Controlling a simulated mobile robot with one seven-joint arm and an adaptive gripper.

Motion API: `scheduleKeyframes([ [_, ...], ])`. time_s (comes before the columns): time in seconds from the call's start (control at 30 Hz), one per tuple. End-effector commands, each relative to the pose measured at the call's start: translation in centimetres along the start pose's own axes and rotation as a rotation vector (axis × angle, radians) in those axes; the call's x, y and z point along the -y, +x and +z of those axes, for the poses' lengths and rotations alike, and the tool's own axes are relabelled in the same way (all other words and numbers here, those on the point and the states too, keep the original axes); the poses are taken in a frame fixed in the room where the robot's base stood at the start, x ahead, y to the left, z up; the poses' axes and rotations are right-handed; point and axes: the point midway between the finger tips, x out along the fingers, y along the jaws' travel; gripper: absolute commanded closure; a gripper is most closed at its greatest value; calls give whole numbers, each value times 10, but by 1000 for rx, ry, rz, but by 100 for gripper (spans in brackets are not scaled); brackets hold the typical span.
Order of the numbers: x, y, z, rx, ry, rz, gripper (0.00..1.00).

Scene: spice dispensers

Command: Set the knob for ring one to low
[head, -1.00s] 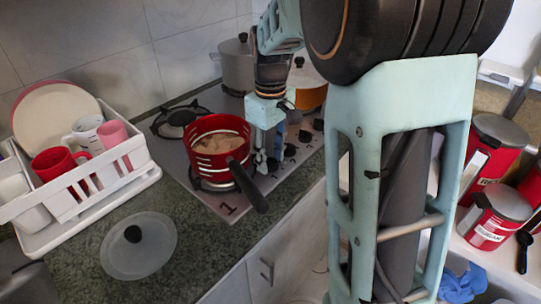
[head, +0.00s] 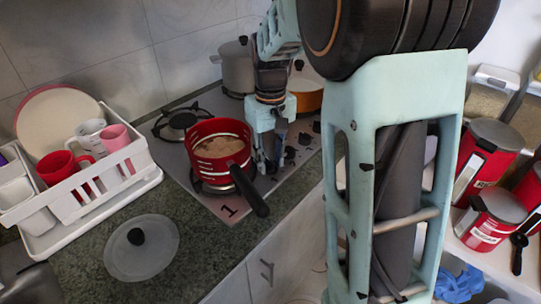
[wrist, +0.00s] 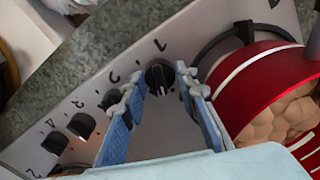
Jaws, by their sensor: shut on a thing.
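The knob for ring one (wrist: 160,76) is black and round, beside a printed 1 in the wrist view. My gripper (wrist: 158,84) has its two blue-padded fingers on either side of this knob, closed on it. In the head view my gripper (head: 266,165) reaches down to the stove just right of the red pot. The fingers hide part of the knob row there. Ring one carries the red pot (head: 206,171), which holds pale brown food. The pointer direction of the knob is hard to read.
Several other black knobs run along the panel, one close to my left finger (wrist: 111,98). A glass lid (head: 160,255) lies on the counter, and a white dish rack (head: 140,160) stands at the left.

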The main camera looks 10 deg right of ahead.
Motion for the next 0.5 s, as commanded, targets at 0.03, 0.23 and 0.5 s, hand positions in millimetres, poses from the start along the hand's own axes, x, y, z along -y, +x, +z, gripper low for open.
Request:
scheduleKeyframes([
  [0.03, 0, -2, 0, 0, 36, 0, 97],
  [0.23, 0, -2, 0, 0, 181, -1, 97],
  [0.5, 0, -1, 0, -1, 309, 0, 97],
])
